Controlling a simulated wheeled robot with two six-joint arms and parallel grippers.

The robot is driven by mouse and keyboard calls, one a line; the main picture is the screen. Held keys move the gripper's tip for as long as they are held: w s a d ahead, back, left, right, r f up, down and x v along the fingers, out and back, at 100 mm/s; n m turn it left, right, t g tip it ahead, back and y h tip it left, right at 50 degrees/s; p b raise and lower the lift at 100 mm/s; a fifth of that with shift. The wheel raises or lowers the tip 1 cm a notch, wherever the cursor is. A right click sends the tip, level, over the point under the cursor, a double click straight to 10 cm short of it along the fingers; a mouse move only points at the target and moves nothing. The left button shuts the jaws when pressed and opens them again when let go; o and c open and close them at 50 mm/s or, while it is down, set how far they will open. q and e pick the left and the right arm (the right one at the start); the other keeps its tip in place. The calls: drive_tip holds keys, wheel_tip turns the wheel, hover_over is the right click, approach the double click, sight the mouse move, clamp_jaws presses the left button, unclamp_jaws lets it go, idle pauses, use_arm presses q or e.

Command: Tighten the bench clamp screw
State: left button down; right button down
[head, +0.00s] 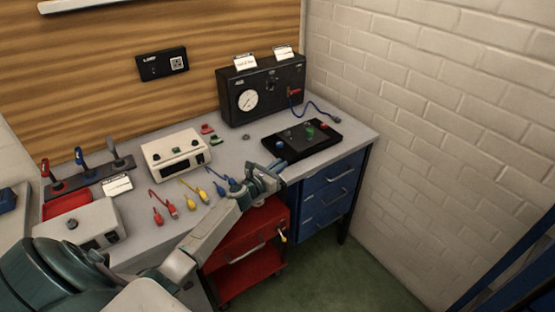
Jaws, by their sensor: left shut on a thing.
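My left gripper (277,174) reaches in from the left to the front edge of the workbench (232,147), just left of a black board (301,139). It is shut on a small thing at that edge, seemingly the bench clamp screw. The fingers and wrist hide nearly all of that thing, so its shape and how far it is turned cannot be told. My right gripper is not in view.
A black gauge box (262,90) stands behind the board. A cream box (175,153), colored leads (187,193) and a lever rack (90,175) are further left. A red cart (245,245) stands below the bench beside blue drawers (327,195). Green floor lies open at the right.

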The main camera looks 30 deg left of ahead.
use_arm(q)
drive_tip(key=m+h+b, duration=0.1)
drive_tip(key=m+h, duration=0.1)
drive_tip(key=h, duration=0.1)
drive_tip(key=shift+d+g, duration=0.1)
drive_tip(key=shift+g, duration=0.3)
drive_tip(key=shift+d+r+m+g+h+b, duration=0.15)
drive_tip(key=shift+m+g+h+b, duration=0.15)
drive_tip(key=shift+m+h+b, duration=0.6)
drive_tip(key=shift+r, duration=0.1)
drive_tip(key=c, duration=1.4)
unclamp_jaws()
drive_tip(key=shift+c, duration=0.2)
drive_tip(key=shift+s+f, duration=0.15)
drive_tip(key=shift+f, duration=0.05)
